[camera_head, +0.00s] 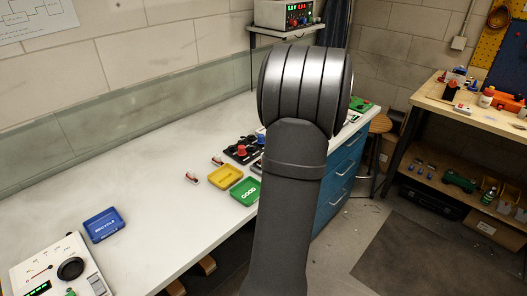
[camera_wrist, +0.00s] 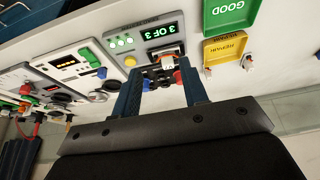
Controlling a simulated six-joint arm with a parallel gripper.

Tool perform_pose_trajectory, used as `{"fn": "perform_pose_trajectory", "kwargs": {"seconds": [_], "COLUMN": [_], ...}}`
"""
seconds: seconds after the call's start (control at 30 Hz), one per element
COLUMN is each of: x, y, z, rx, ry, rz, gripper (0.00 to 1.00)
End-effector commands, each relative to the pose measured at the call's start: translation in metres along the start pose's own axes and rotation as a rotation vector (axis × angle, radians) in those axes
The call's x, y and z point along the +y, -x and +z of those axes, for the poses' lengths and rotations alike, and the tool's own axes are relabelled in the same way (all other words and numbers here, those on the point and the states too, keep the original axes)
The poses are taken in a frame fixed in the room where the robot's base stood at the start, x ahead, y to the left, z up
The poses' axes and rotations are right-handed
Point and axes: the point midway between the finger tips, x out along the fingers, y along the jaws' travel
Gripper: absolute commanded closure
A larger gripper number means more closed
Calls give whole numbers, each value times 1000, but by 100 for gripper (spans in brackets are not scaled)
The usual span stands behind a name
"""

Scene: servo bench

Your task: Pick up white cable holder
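My gripper (camera_wrist: 157,72) shows in the wrist view with its two blue fingers apart and a gap between them. A small white and orange piece (camera_wrist: 168,62) shows just past the fingertips, in front of a tester with a "3 OF 3" display (camera_wrist: 160,32). Another small white piece (camera_wrist: 247,62) lies beside the yellow tray. Two small white pieces, one nearer (camera_head: 192,177) and one farther (camera_head: 217,161), lie on the bench in the head view. I cannot tell which of these is the white cable holder. My arm hides the gripper in the head view.
A yellow tray (camera_head: 224,184), a green "GOOD" tray (camera_head: 240,198) and a blue "RECYCLE" tray (camera_head: 103,232) stand on the white bench (camera_head: 150,170). A black fixture with red and blue knobs (camera_head: 238,154) stands behind the yellow tray. The bench's middle is clear.

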Motion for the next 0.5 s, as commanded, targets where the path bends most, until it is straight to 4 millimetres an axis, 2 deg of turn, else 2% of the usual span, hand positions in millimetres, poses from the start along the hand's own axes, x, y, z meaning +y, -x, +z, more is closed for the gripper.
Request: {"fn": "perform_pose_trajectory", "kwargs": {"seconds": [0.23, 0.5], "x": [-3, -15], "y": [-1, -4], "z": [-8, -39], "rx": [-24, -127], "ry": [-71, -408], "rz": [2, 52], "gripper": [60, 60]}}
